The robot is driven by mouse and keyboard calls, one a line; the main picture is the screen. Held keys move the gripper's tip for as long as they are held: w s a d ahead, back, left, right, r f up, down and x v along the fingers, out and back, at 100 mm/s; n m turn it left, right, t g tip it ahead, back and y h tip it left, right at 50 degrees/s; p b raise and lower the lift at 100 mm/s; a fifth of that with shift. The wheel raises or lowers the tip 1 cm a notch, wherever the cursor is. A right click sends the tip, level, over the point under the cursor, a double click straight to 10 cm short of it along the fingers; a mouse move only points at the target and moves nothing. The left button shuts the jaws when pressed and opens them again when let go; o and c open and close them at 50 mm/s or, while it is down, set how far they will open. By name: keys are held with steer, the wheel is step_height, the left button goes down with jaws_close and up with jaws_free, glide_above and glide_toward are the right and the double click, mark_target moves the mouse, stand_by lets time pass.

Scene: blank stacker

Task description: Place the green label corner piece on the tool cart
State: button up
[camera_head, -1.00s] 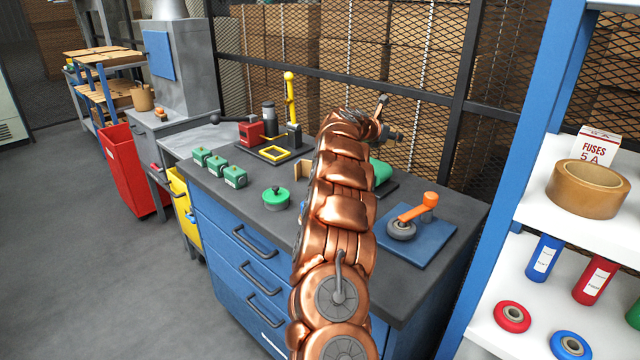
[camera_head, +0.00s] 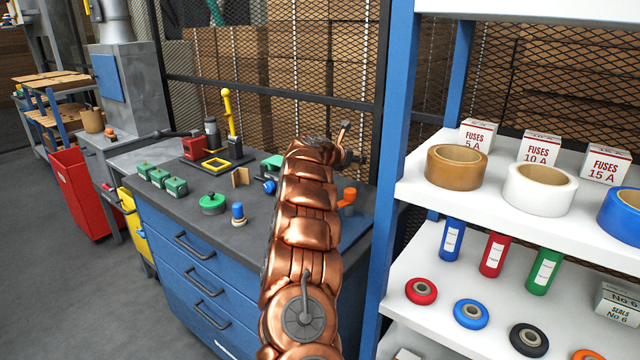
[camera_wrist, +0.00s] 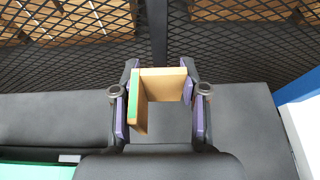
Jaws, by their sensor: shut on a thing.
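In the wrist view my gripper (camera_wrist: 160,107) is shut on the corner piece (camera_wrist: 163,82), a tan L-shaped piece with a green strip along its left edge. It is held between the two purple-padded fingers, with the dark grey bench top behind it.
Green blocks (camera_head: 160,178), a green round knob (camera_head: 212,202), a blue-topped piece (camera_head: 238,213) and a yellow post (camera_head: 230,112) stand on the bench. A white shelf rack (camera_head: 440,200) with a blue upright is close on the right. A mesh wall (camera_head: 330,60) runs behind. Grey floor lies open at left.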

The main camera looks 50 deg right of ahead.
steer(key=f, duration=0.3)
steer(key=shift+w+a, duration=0.3)
steer(key=shift+w, duration=0.1)
steer(key=shift+f+b, duration=0.4)
steer(key=shift+f, duration=1.55)
steer(key=shift+f, duration=0.15)
steer(key=o, duration=0.7)
steer(key=shift+o, duration=0.2)
